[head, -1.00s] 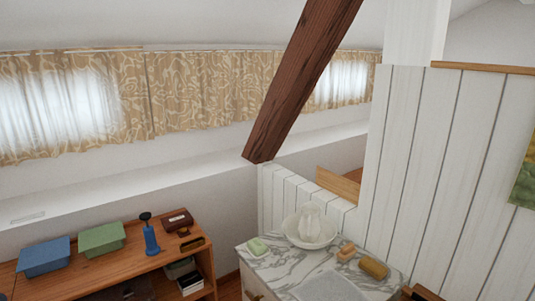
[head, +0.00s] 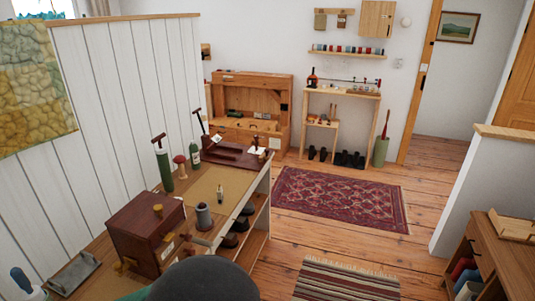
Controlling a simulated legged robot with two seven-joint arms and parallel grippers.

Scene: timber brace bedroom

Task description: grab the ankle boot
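Several dark shoes or boots (head: 350,159) stand on the floor under a narrow wooden table against the far wall. More dark footwear (head: 230,240) sits on the shelf below the long workbench, partly hidden by the bench top. All of it is small in the head view, and I cannot tell which piece is the ankle boot. Neither of my grippers is in view.
The workbench (head: 226,187) holds a dark red box (head: 146,232), bottles and tools. A dark grey rounded shape (head: 205,281) fills the bottom edge. Patterned rug (head: 338,198) and striped rug (head: 345,282) lie on open floor. A low white wall (head: 477,185) stands right.

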